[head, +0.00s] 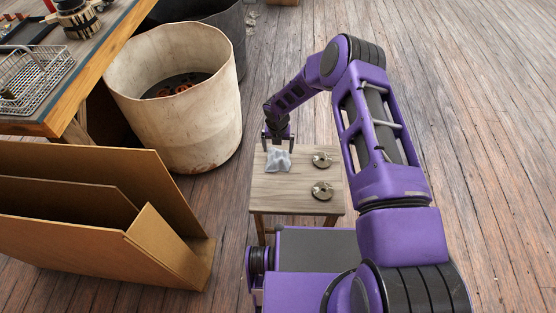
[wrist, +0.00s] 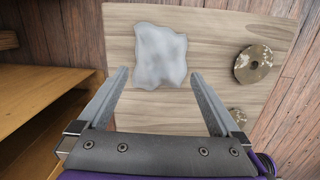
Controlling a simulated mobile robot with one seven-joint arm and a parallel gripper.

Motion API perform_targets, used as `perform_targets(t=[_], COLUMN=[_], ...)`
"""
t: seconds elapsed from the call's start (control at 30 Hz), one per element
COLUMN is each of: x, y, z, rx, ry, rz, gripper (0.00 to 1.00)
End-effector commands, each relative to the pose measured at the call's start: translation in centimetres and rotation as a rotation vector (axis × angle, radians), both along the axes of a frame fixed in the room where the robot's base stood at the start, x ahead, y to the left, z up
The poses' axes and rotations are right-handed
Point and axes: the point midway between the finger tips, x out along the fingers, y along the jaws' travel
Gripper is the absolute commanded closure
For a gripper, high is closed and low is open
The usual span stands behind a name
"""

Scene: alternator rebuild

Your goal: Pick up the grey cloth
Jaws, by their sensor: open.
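The grey cloth (head: 278,160) lies crumpled on the left part of a small wooden stool (head: 268,196) in the head view. In the wrist view the cloth (wrist: 160,56) is a pale, uneven patch on the wooden top, just beyond my fingertips. My gripper (head: 278,140) is above the stool at the cloth's far side in the head view. In the wrist view my gripper (wrist: 158,74) has its two fingers wide apart with nothing held between them. How high the fingertips are above the cloth is hard to tell.
Two round worn metal parts, a far one (head: 322,159) and a near one (head: 322,190), lie on the stool's right side. A large pale bin (head: 185,110) stands behind left. A cardboard holder (head: 110,215) stands at left. A workbench with a wire basket (head: 35,80) is upper left. Floor at right is clear.

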Motion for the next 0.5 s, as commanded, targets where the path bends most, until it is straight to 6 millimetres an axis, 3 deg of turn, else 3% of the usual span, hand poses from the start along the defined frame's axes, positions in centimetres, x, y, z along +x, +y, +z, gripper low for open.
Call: perform_targets(t=[0.23, 0.5], x=[0.1, 0.4], y=[0.0, 0.0], z=[-1.9, -5.7], rx=[0.0, 0.0], ry=[0.001, 0.0], rz=[0.001, -0.001], gripper=[0.0, 0.0])
